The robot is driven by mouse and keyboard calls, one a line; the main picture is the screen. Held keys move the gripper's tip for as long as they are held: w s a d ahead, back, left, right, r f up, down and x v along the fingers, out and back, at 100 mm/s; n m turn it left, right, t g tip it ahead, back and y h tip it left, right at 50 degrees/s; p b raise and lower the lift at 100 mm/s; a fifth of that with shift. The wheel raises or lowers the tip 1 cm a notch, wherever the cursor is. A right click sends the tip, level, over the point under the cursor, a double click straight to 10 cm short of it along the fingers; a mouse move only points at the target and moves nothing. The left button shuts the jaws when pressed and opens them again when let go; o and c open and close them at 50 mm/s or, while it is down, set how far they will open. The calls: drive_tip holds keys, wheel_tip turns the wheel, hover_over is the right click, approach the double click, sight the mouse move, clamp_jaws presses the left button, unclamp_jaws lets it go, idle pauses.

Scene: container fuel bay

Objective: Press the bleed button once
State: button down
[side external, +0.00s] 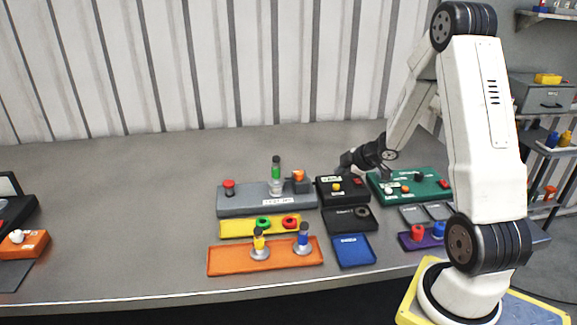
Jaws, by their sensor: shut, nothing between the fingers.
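The labels are too small to read, so I cannot tell for sure which control is the bleed button. A small black box (345,197) near the middle of the bench carries a yellow button (336,186), a red part (358,181) and a pale label. My gripper (345,170) is dark and shut with nothing in it. It appears close to the back edge of this black box, tilted down to the left. I cannot tell whether it touches the box. A red button (228,186) sits on the left end of a grey panel (240,204).
A green panel (430,190) with several knobs lies right of the black box. A yellow tray (232,229), an orange tray (228,262) with two bottles, a blue tray (354,251) and a purple tray (405,241) lie in front. The bench's left-middle (120,220) is clear.

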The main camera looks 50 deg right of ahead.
sight(338, 186)
drive_tip(key=shift+r, duration=1.65)
drive_tip(key=shift+a, duration=0.1)
drive_tip(key=shift+w+a+r+m, duration=0.15)
drive_tip(key=shift+w+a+m, duration=0.15)
drive_tip(key=shift+a, duration=0.15)
drive_tip(key=s+a+m+g, duration=0.2)
drive_tip(key=s+a, duration=0.1)
drive_tip(key=a, duration=0.5)
drive_tip(key=s+a+m+g, duration=0.2)
drive_tip(key=s+a+m, duration=0.1)
drive_tip(key=a, duration=0.6)
drive_tip(key=s+a+m+g, duration=0.2)
drive_tip(key=s+a, duration=0.1)
drive_tip(key=a, duration=0.6)
drive_tip(key=shift+s+f+m+g, duration=0.2)
drive_tip(key=shift+s+m+g, duration=0.1)
drive_tip(key=shift+m, duration=0.1)
drive_tip(key=shift+w, duration=0.1)
idle(0.5)
